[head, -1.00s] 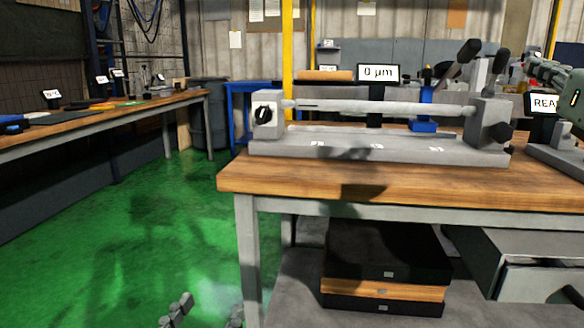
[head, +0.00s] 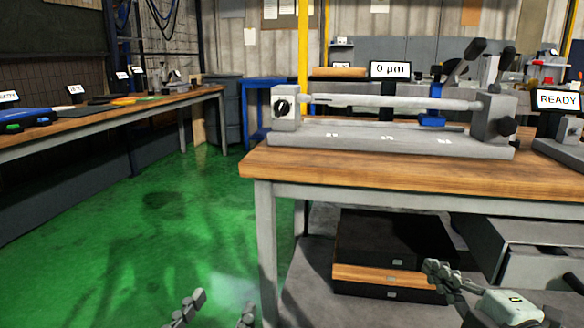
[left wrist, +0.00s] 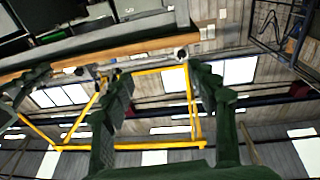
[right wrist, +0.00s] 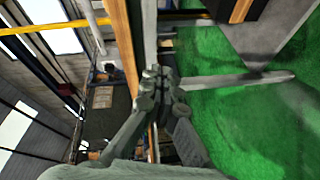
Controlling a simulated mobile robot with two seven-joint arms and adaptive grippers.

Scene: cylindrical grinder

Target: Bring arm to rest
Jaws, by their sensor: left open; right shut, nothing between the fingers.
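My left gripper (head: 217,308) shows at the bottom edge of the head view, its two fingers apart above the green floor. In the left wrist view its dark fingers (left wrist: 160,85) are spread with nothing between them. My right gripper (head: 440,275) is at the lower right of the head view, in front of the workbench (head: 400,178) and below its top. In the right wrist view its fingers (right wrist: 157,75) are together and hold nothing. A table edge passes behind them; I cannot tell the gap.
The bench carries a grey fixture (head: 390,142) with a long shaft (head: 390,101), a "0 µm" display (head: 390,69) and a "READY" display (head: 558,99). The green floor (head: 150,235) is open to the left.

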